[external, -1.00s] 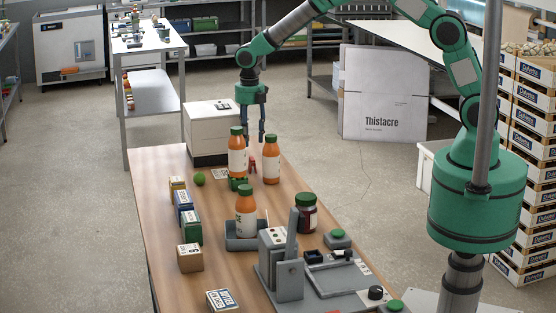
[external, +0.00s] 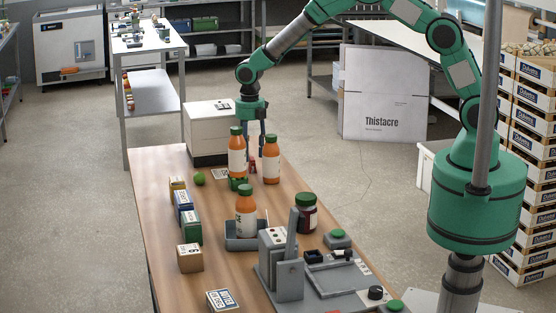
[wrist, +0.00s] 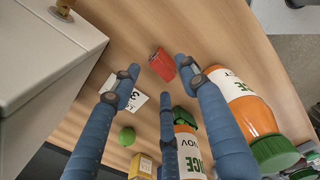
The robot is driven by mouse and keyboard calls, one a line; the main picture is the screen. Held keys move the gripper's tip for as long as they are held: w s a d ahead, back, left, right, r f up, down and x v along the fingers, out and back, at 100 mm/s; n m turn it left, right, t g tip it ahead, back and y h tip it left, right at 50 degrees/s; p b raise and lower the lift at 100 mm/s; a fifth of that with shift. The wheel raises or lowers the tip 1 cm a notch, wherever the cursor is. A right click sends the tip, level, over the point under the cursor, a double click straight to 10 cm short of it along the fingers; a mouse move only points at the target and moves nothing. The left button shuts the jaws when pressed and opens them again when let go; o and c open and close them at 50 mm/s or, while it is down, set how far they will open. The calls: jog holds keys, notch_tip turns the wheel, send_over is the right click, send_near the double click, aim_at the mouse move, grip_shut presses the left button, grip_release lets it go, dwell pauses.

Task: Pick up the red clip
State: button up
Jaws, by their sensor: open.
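The red clip (wrist: 162,64) lies on the wooden table in the wrist view, just beyond and between my fingertips. In the external view the red clip (external: 253,168) shows only in part between two orange juice bottles. My gripper (wrist: 160,82) is open and empty, with its blue fingers spread and pointing at the table. In the external view my gripper (external: 251,153) is low behind the two bottles, close above the clip, and its fingertips are partly hidden.
Orange bottles (external: 237,160) and (external: 271,163) stand close to the clip, on the camera's side. A white box-shaped machine (external: 207,130) is at the table's far left corner. A green ball (wrist: 127,137) and a printed card (wrist: 122,95) lie nearby. Small boxes (external: 190,228) line the left side.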

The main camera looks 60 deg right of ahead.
jog(key=shift+f, duration=1.1)
jog(key=c, duration=1)
